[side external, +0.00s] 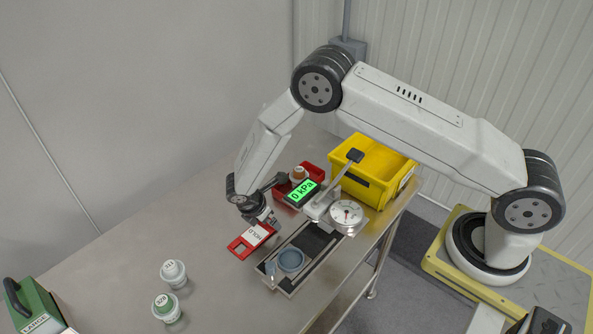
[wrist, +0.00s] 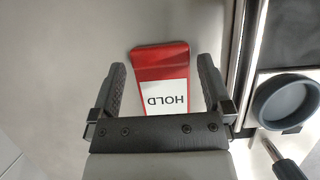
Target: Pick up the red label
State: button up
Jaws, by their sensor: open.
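The red label (side external: 251,240) lies flat on the metal table, with a white panel reading HOLD. In the wrist view the red label (wrist: 160,62) shows between my two fingers, its red end reaching beyond the fingertips and its near end hidden behind the gripper body. My gripper (wrist: 162,78) is open, one finger on each side of the label, with a gap on both sides. In the side view my gripper (side external: 262,222) is just above and at the label's upper edge. I cannot tell how high the fingers are over the table.
Right of the label is a dark conveyor track (side external: 312,238) with a blue-grey cup (side external: 291,260) on it. A gauge (side external: 346,213) and a green 0 kPa display (side external: 303,193) stand behind.

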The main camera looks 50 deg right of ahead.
jog(key=shift+d+f, duration=0.25)
jog(key=shift+f, duration=0.35)
jog(key=c, duration=0.9)
